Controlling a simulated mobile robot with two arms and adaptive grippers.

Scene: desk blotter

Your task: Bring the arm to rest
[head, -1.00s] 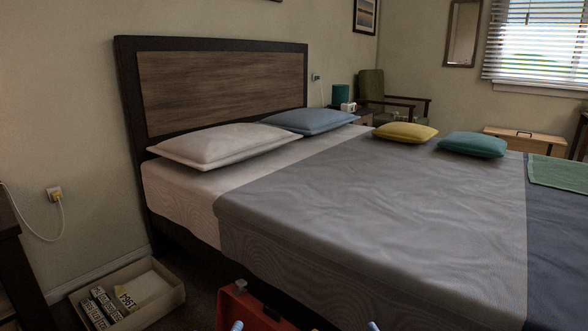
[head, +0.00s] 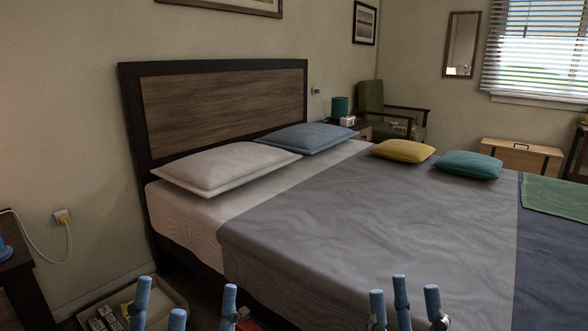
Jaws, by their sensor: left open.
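My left gripper (head: 184,304) is at the bottom edge of the head view, left of centre. Its blue-tipped fingers point up and are spread apart, with nothing visible between them. My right gripper (head: 404,305) is at the bottom edge, right of centre. Its blue fingertips also point up and stand apart, with nothing seen between them. Both appear in front of the near side of the bed (head: 360,225). The arms behind the fingers are out of view.
A box (head: 175,291) with small items stands on the floor at lower left, partly hidden by my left fingers. A red object (head: 250,325) barely shows beside it. A dark nightstand (head: 22,270) is at the left edge. Pillows (head: 225,168) and cushions (head: 404,150) lie on the bed.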

